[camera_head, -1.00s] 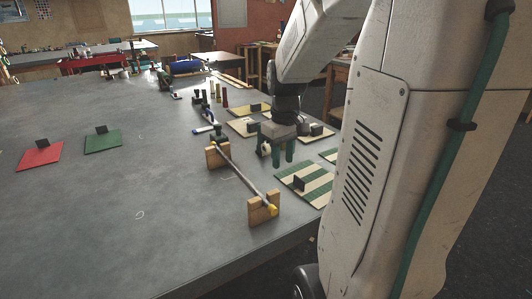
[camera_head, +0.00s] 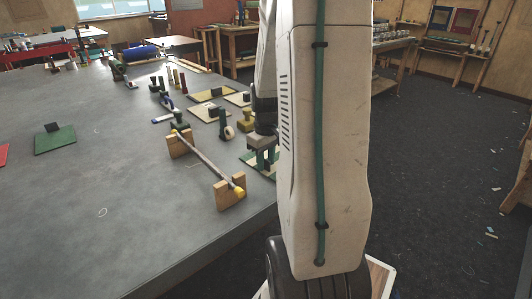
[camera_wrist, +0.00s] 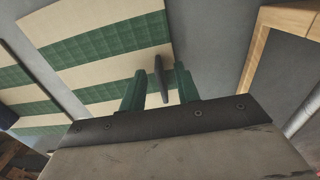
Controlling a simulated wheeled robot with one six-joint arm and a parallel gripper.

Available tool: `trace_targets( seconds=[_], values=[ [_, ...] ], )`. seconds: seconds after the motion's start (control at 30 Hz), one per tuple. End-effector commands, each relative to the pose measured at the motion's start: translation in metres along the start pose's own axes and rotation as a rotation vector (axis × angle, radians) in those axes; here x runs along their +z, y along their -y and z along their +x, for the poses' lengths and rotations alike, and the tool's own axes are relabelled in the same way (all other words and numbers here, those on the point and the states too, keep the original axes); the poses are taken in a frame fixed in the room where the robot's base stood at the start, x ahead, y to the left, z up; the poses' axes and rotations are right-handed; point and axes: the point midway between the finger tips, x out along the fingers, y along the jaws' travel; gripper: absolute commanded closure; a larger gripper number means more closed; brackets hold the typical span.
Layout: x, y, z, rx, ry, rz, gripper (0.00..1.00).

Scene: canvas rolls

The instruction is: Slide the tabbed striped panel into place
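The striped panel (camera_wrist: 100,45), with cream and green bands, lies flat on the grey table in the wrist view. Its dark upright tab (camera_wrist: 159,66) stands near one edge. My gripper (camera_wrist: 160,75) is open, with its green fingers one on each side of the tab and a visible gap on both sides. In the head view my gripper (camera_head: 264,158) is low over the panel (camera_head: 249,161), which is partly hidden by my arm and fingers. How far the fingertips reach down beside the tab is not clear.
A rod rests on two notched wooden blocks (camera_head: 229,193) left of my gripper. Another striped panel (camera_wrist: 28,108) shows in the wrist view. A green tabbed panel (camera_head: 55,140) lies far left. Several tools and tan panels (camera_head: 207,112) stand behind.

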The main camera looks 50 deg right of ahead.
Motion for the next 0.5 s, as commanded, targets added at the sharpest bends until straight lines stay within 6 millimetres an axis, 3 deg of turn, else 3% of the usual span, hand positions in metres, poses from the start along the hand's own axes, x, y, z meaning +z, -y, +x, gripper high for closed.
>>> trace_targets(
  seconds=[0.23,0.27,0.37,0.5],
  values=[
    [-0.0001,0.0001,0.0011,0.0,0.0,0.0,0.68],
    [-0.0001,0.0001,0.0011,0.0,0.0,0.0,0.71],
    [-0.0001,0.0001,0.001,0.0,0.0,0.0,0.99],
    [-0.0001,0.0001,0.0009,0.0,0.0,0.0,1.0]
  ],
)
